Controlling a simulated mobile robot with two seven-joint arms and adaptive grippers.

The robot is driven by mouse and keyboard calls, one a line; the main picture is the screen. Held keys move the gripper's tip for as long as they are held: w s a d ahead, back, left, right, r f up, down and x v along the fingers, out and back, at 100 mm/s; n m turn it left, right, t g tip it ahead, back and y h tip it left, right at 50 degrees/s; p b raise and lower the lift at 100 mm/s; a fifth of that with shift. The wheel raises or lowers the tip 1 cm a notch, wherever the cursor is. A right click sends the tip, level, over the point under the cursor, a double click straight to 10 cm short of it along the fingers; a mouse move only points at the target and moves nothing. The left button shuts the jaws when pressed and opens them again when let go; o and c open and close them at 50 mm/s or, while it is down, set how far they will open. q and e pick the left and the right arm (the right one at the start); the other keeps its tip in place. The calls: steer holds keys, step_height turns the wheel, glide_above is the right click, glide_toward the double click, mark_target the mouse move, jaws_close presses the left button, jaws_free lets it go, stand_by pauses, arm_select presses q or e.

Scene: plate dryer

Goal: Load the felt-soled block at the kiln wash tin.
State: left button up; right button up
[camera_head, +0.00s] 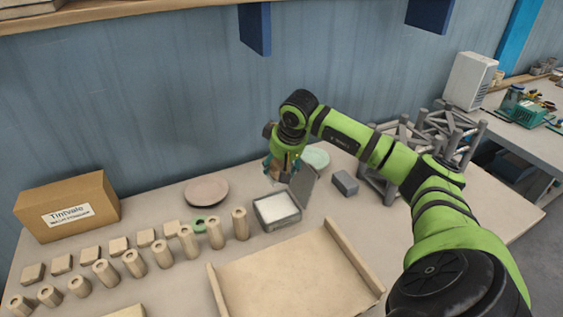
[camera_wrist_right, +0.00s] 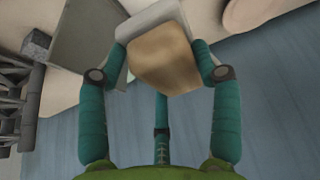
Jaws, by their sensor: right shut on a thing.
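My right gripper (camera_head: 283,168) hangs above the back of the kiln wash tin (camera_head: 261,218). The tin is an open grey box with a white, flat fill; its grey lid (camera_head: 304,186) stands open at its right. In the wrist view, the gripper's teal fingers (camera_wrist_right: 163,62) are shut on a tan block (camera_wrist_right: 165,52), likely the felt-soled block. Contact between block and wash cannot be told. In the head view the block is mostly hidden. My left gripper is not in view.
Rows of small tan blocks (camera_head: 90,255) and wooden cylinders (camera_head: 163,254) stand at left. A cardboard box (camera_head: 68,208), pink plate (camera_head: 206,191) and pale green plate (camera_head: 315,157) sit behind. A grey block (camera_head: 344,183) and rod frame (camera_head: 385,188) stand right; a wooden tray (camera_head: 290,280) lies in front.

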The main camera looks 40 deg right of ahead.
step_height(320, 180, down, 5)
steer(key=b, duration=0.3)
steer(key=shift+d+b, duration=0.1)
steer(key=shift+b, duration=0.25)
steer(key=shift+f+b, duration=2.4)
steer(key=shift+f, duration=1)
steer(key=shift+f+b, duration=0.45)
steer(key=shift+f, duration=0.15)
steer(key=shift+r, duration=0.1)
step_height(320, 180, up, 7)
steer(key=p, duration=0.5)
